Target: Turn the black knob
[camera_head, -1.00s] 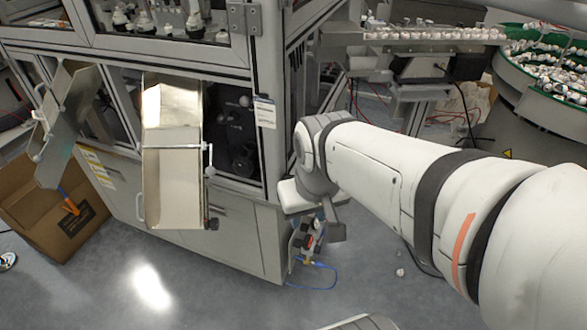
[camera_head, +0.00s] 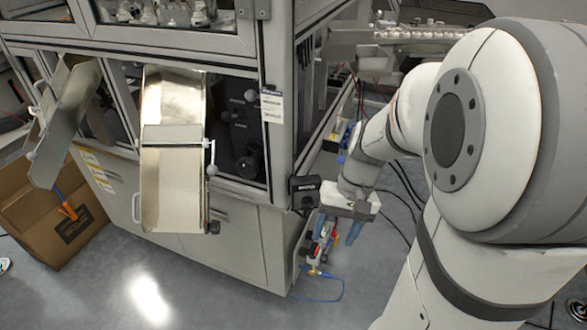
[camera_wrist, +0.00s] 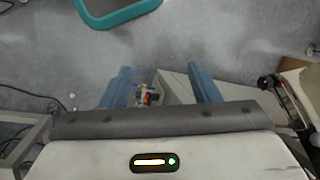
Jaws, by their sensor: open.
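A small air-valve unit (camera_head: 317,254) with red and black parts is mounted low on the side of the machine cabinet. The black knob looks to be among its dark parts, but it is too small to pick out surely. In the wrist view the unit (camera_wrist: 148,97) shows small between my fingers, beyond them and nearer the left one. My gripper (camera_head: 339,229) has two blue fingers pointing down, just above and right of the unit in the head view. In the wrist view my gripper (camera_wrist: 158,72) is open, with nothing between its fingertips.
The cabinet (camera_head: 245,235) stands left of my gripper. A metal chute (camera_head: 172,190) and a cardboard box (camera_head: 35,220) are further left. Cables hang near my wrist. A teal-rimmed bin (camera_wrist: 118,18) shows in the wrist view. Grey floor is clear in front.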

